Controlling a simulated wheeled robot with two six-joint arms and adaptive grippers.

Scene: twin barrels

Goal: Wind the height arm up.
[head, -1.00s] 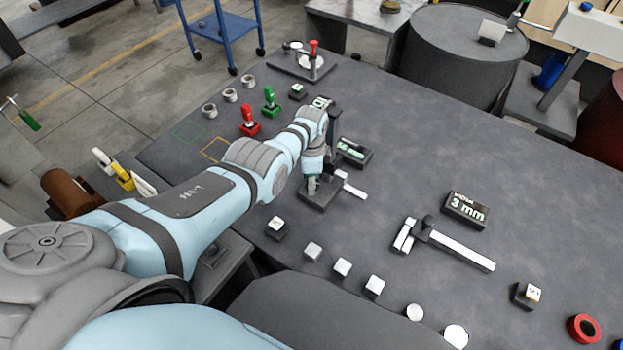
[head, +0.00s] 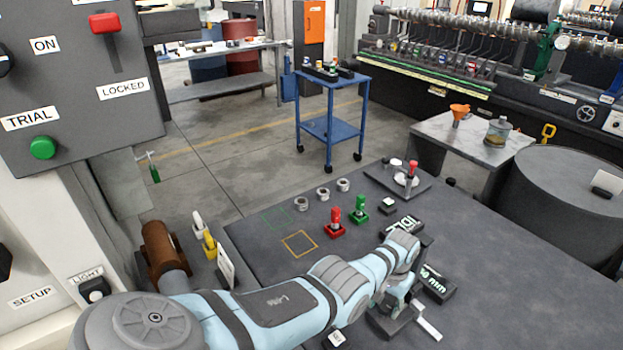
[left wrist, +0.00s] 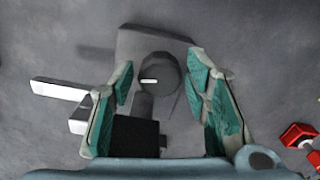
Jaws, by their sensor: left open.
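The height gauge stands on the dark table in the head view, partly hidden by my left arm. Its dark base (head: 385,322) and a white arm (head: 428,321) sticking out low show there. A small display reading in mm (head: 436,285) is beside it; its first digit is unclear. In the left wrist view, a round dark knob (left wrist: 158,72) with a white mark is above the dark base (left wrist: 150,40). My left gripper (head: 392,302) is open; in the left wrist view its teal-padded fingers (left wrist: 160,85) are on either side of the knob, with gaps. My right gripper is not in view.
Red (head: 335,223) and green (head: 359,210) handled pieces and several grey rings (head: 323,194) stand on the table beyond my arm. A large dark barrel (head: 575,200) is at the right. A control panel (head: 75,90) is at the left.

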